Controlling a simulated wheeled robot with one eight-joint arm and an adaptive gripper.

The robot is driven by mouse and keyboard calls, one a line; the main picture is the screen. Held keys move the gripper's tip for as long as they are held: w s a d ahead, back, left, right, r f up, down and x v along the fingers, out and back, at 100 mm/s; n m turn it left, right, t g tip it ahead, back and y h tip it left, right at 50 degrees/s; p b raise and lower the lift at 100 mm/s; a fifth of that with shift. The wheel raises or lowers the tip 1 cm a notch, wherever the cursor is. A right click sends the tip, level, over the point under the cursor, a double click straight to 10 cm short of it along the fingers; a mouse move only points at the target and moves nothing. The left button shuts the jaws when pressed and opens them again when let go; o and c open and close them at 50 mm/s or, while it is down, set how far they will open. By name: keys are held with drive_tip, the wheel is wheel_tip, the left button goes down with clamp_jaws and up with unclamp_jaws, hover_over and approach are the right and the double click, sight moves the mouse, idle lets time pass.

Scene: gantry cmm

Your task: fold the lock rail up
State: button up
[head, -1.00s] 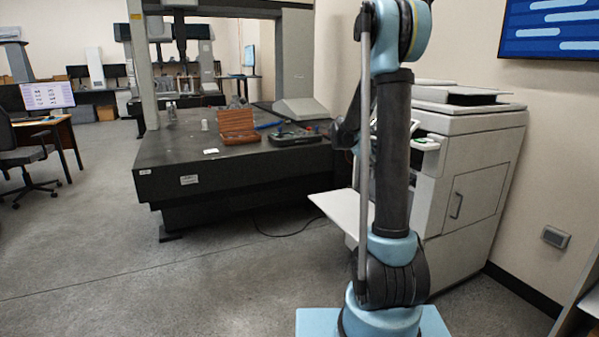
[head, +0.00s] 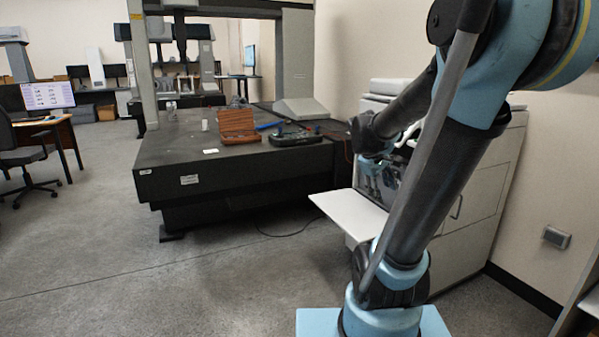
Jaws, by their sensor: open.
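My gripper (head: 374,186) hangs below my dark wrist, small and partly covered by my arm, at the front of the white copier (head: 478,185). It is open, and I see nothing held in it. A flat white panel (head: 350,214) sticks out level from the copier's front, just below and left of my gripper. I cannot pick out a lock rail with certainty. My arm covers much of the copier's front, so a rail there may be hidden.
A dark measuring table (head: 190,158) under a gantry stands left of the copier, with an orange-brown case (head: 238,122) and a control box (head: 296,138) on it. A cable lies on the floor below. The grey floor at left front is clear. A wall borders the right.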

drive_tip(key=s+a+f+m+y, duration=0.2)
drive_tip(key=s+a+f+m, duration=0.1)
drive_tip(key=s, duration=0.6)
drive_tip(key=s+a+f+m+y, duration=0.2)
drive_tip(key=s+a+f, duration=0.3)
drive_tip(key=s, duration=0.4)
drive_tip(key=shift+a+f+m+g+y, duration=0.15)
drive_tip(key=shift+f+m+g+y, duration=0.15)
drive_tip(key=shift+f+m, duration=0.35)
drive_tip(key=shift+s, duration=0.1)
